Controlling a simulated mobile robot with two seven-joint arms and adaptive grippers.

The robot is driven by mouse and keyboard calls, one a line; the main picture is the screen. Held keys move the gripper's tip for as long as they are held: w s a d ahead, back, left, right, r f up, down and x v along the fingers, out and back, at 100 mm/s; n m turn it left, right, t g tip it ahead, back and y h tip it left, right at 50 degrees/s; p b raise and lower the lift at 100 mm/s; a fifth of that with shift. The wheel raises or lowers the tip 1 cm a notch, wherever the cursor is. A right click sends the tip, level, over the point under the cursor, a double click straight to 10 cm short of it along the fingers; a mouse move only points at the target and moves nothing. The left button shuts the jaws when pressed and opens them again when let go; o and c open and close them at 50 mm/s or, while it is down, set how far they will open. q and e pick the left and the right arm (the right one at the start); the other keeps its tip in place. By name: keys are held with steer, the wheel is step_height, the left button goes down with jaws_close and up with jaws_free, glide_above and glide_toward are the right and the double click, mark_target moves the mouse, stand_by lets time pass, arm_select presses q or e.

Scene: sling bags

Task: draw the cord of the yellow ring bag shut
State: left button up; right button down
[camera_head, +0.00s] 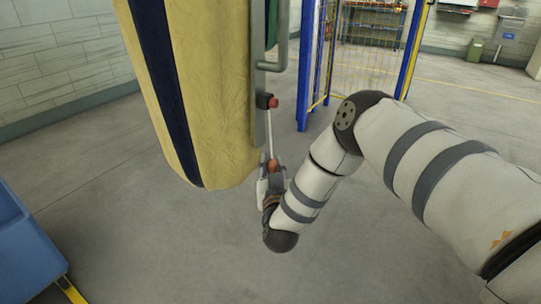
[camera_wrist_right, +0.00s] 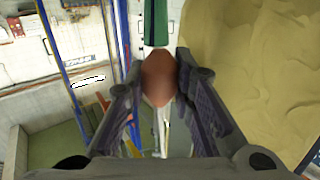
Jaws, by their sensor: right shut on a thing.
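The yellow bag (camera_head: 215,95) hangs at the upper left of the head view, with a dark navy stripe down its side. Its top is outside the picture, so its ring and mouth are hidden. A pale cord (camera_head: 268,132) runs down beside it from a small black and red fitting (camera_head: 268,101) to an orange-brown pull bead (camera_head: 273,166). My right gripper (camera_head: 272,175) is shut on this bead, below the fitting. In the right wrist view the bead (camera_wrist_right: 159,77) sits between both fingers, with the yellow bag (camera_wrist_right: 255,70) close on the right. My left gripper is not in view.
A grey post with a handle-like bar (camera_head: 273,64) stands right beside the bag. A green bag (camera_wrist_right: 155,22) shows behind the bead. A blue and yellow mesh fence (camera_head: 312,60) stands behind, and a blue bin (camera_head: 25,240) is at lower left. The floor between is clear.

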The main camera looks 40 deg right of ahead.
steer(key=shift+s+f, duration=0.15)
steer(key=shift+f, duration=0.25)
steer(key=c, duration=1.4)
jaws_free()
steer(key=shift+o, duration=0.3)
steer(key=shift+r, duration=0.1)
steer(key=shift+a, duration=0.1)
steer(key=v, duration=1.1)
steer(key=shift+s, duration=0.4)
steer(key=shift+a, duration=0.1)
